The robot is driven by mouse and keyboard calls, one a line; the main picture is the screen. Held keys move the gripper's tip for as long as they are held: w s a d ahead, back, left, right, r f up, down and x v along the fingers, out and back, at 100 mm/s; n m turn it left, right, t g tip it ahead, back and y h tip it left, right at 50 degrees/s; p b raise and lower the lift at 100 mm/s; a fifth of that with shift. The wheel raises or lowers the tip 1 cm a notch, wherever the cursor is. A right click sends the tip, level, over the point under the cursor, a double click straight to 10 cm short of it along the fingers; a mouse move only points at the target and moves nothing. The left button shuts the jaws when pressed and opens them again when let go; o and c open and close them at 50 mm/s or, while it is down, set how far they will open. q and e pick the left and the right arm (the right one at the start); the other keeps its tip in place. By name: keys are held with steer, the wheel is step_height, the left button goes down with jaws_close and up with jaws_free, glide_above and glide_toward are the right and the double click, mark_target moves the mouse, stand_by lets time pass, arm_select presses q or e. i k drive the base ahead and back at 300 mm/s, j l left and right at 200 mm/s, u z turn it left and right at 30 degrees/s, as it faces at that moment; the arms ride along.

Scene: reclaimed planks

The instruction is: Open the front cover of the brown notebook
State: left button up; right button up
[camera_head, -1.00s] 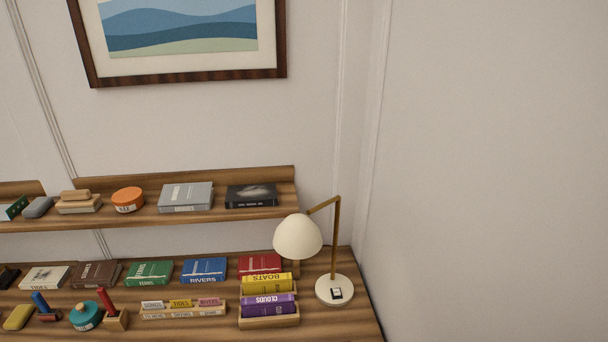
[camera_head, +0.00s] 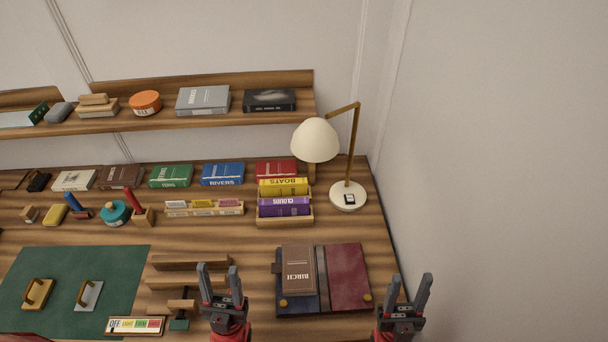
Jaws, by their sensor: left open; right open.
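A brown notebook (camera_head: 299,270) with the word BIRCH on its cover lies flat and closed on the dark blue left half of an open folder (camera_head: 347,275), whose right half is maroon. My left gripper (camera_head: 219,275) is open and empty, to the left of the folder and nearer the front. My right gripper (camera_head: 410,282) is open and empty, to the right of the folder at the table's right side. Neither gripper touches the notebook.
Left of the folder are wooden blocks (camera_head: 190,262) and a green mat (camera_head: 110,265) with two handled pieces. Behind it stand a wooden rack (camera_head: 287,221) of books and a white lamp (camera_head: 315,140). A row of books lies along the back; a shelf (camera_head: 225,115) hangs above.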

mark_target(298, 268)
steer(key=j+z, duration=0.2)
steer(key=j, duration=0.2)
steer(key=k+j+z, duration=0.15)
steer(key=j, duration=0.25)
steer(key=j+z, duration=0.2)
steer(key=j, duration=0.15)
steer(key=k+j+z, duration=0.2)
steer(key=j, duration=0.2)
steer(key=k+j+u, duration=0.15)
steer(key=j, duration=0.15)
steer(key=k+j+u, duration=0.15)
steer(key=j, duration=0.15)
